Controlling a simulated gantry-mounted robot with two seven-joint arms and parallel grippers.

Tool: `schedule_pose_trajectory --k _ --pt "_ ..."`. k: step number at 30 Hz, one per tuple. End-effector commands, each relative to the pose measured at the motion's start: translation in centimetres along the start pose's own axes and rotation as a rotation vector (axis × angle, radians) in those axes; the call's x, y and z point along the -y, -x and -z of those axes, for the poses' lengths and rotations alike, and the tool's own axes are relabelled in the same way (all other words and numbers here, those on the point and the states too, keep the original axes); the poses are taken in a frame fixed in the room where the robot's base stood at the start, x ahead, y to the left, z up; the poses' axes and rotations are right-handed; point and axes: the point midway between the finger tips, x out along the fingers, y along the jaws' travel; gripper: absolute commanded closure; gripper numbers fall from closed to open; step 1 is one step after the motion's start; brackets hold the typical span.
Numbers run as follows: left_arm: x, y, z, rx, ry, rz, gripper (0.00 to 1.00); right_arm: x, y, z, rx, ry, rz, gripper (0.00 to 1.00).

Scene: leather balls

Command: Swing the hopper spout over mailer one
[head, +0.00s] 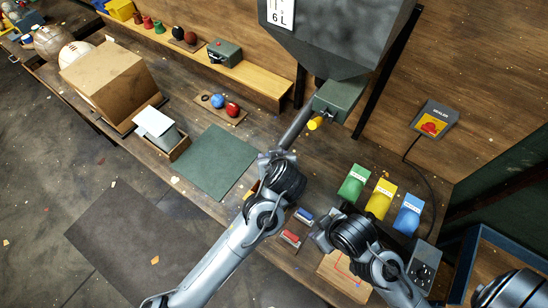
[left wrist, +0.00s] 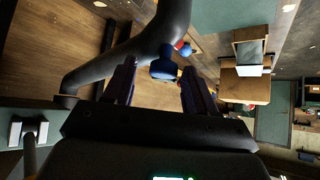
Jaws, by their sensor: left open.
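The grey hopper (head: 335,35) hangs at the top, with a green box and yellow knob below it. Its dark spout (head: 296,128) slants down and left; its lower end is partly hidden by my left gripper (head: 272,158). In the left wrist view the curved spout (left wrist: 175,20) crosses beyond the open fingers (left wrist: 158,80). A blue knob-like part (left wrist: 163,68) shows between the fingers, not visibly gripped. Green (head: 354,183), yellow (head: 381,198) and blue (head: 408,214) mailers stand right of the spout; their labels are unreadable. My right gripper (head: 322,235) is low centre, its jaws unclear.
A green mat (head: 216,162) lies left of the spout. Blue (head: 217,101) and red (head: 232,109) balls sit on a board behind it. Red (head: 290,238) and blue (head: 304,215) blocks lie between my arms.

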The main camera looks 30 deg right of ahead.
Motion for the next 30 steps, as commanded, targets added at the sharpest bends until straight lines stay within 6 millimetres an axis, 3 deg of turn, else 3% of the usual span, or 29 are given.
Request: schedule_pose_trajectory --k 5,21,30 --pt "0.0 1.1 0.0 -0.003 0.0 -0.001 0.44 0.1 -0.2 0.0 -0.001 -0.003 0.003 0.57" --pt "-0.1 9.4 0.0 -0.002 -0.001 -0.002 0.44 0.2 -1.5 -0.3 -0.003 -0.007 0.006 0.57" --pt "0.0 10.8 0.0 -0.001 -0.001 -0.001 0.44 0.2 -1.6 -0.4 -0.002 -0.004 0.003 0.57"
